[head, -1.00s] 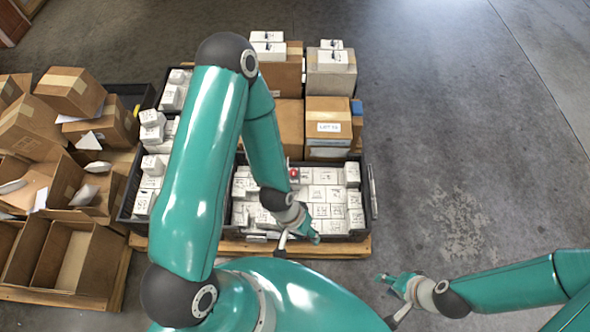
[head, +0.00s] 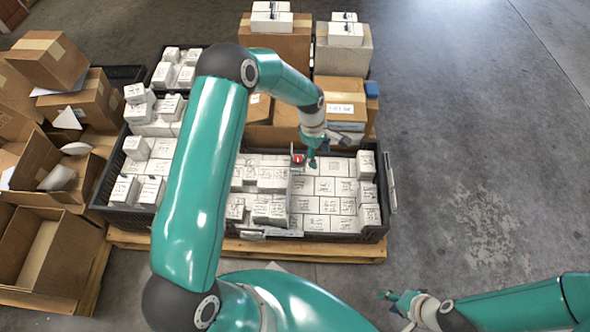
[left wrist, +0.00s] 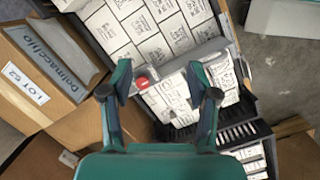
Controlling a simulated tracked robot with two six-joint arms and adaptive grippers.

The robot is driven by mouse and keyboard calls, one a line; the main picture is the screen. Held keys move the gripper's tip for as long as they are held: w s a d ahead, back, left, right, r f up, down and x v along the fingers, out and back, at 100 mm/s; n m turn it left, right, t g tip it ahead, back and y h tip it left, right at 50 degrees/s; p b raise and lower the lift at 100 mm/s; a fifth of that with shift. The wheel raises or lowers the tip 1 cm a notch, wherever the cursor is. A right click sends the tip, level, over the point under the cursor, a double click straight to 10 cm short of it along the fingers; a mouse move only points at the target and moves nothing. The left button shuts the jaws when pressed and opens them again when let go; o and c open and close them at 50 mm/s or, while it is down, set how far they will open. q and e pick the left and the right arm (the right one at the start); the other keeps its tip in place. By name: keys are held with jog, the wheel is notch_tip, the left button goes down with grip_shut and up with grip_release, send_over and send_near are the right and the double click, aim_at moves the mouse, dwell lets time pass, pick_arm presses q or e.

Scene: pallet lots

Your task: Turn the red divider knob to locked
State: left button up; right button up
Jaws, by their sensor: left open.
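The red divider knob (head: 297,159) sits at the back end of the thin grey divider (head: 290,190) in the black crate (head: 345,236). My left gripper (head: 311,160) is open and hangs just right of the knob in the head view. In the left wrist view the knob (left wrist: 142,82) shows between the open fingers (left wrist: 158,70), nearer the left fingertip. I cannot tell whether a finger touches it. The knob's lock setting is too small to read. My right gripper (head: 392,298) is low at the right, away from the crate, with its jaws unclear.
Several white labelled boxes (head: 325,187) fill the crate on both sides of the divider. Brown cartons (head: 345,97) stand behind it, close to my left gripper. Open cartons (head: 40,255) crowd the left. The floor (head: 480,140) at the right is clear.

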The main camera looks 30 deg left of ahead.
aim_at(297, 158)
pick_arm(q)
jog(key=w+a+n+y+b, duration=0.1)
jog(key=w+a+n+b, duration=0.15)
jog(key=a+n, duration=0.2)
jog(key=w+a+n+y+b, duration=0.1)
jog(key=w+a+n+b, duration=0.1)
jog(key=a+n+b, duration=0.3)
jog(key=shift+m, duration=0.45)
jog(key=f+b, duration=0.1)
jog(key=f, duration=0.4)
jog(key=f+b, duration=0.1)
jog(key=f, duration=0.5)
jog(key=a+f+b, duration=0.1)
jog(key=f, duration=0.4)
jog(key=shift+f, duration=0.3)
pick_arm(e)
notch_tip(297, 158, down, 14)
jog(key=shift+r, duration=0.25)
pick_arm(q)
jog(key=shift+c, duration=0.2)
